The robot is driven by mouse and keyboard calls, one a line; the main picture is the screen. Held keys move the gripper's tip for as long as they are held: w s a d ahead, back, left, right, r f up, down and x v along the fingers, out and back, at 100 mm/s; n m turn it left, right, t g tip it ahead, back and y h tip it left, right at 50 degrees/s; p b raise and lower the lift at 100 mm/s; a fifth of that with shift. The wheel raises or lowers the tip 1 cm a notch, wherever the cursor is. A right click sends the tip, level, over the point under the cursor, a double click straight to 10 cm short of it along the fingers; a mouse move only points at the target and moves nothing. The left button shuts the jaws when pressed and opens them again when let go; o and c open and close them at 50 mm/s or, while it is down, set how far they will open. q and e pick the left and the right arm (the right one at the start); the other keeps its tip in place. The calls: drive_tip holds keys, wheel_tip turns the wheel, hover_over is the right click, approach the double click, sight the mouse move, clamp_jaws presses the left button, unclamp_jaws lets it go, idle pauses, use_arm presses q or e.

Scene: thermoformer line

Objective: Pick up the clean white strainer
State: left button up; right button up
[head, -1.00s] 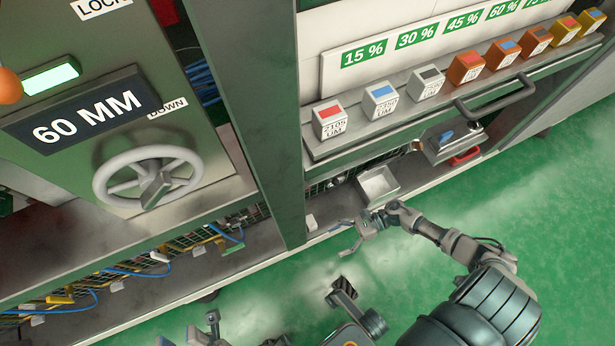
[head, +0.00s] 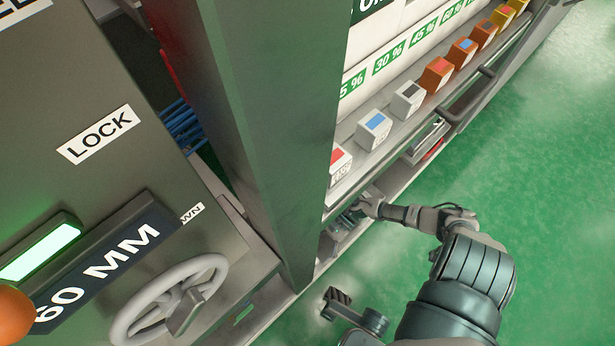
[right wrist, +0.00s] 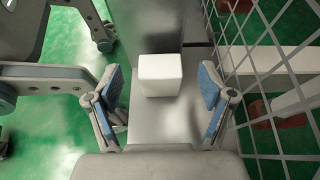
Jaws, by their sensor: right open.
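The clean white strainer (right wrist: 160,75) is a plain white block standing on a grey shelf in the right wrist view. My right gripper (head: 350,214) reaches into the low shelf under the strainer rack in the head view. In the right wrist view its two blue-padded fingers are spread wide, one on each side of the strainer and a little nearer the camera. Gaps show between the fingers and the block. In the head view I cannot make out the strainer; the gripper and the shelf edge crowd that spot. My left gripper is not in view.
A row of strainers with coloured tops, such as a blue-topped one (head: 374,130), stands on the ledge above my right arm. A thick green post (head: 265,130) is left of the gripper. A wire mesh (right wrist: 270,70) runs along the strainer's right. Green floor is open.

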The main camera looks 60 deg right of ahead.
drive_tip(key=x, duration=0.3)
drive_tip(key=shift+a+f+b, duration=0.2)
drive_tip(key=shift+a+b, duration=0.05)
drive_tip(key=shift+b, duration=0.05)
drive_tip(key=c, duration=1.2)
drive_tip(key=shift+c, duration=0.2)
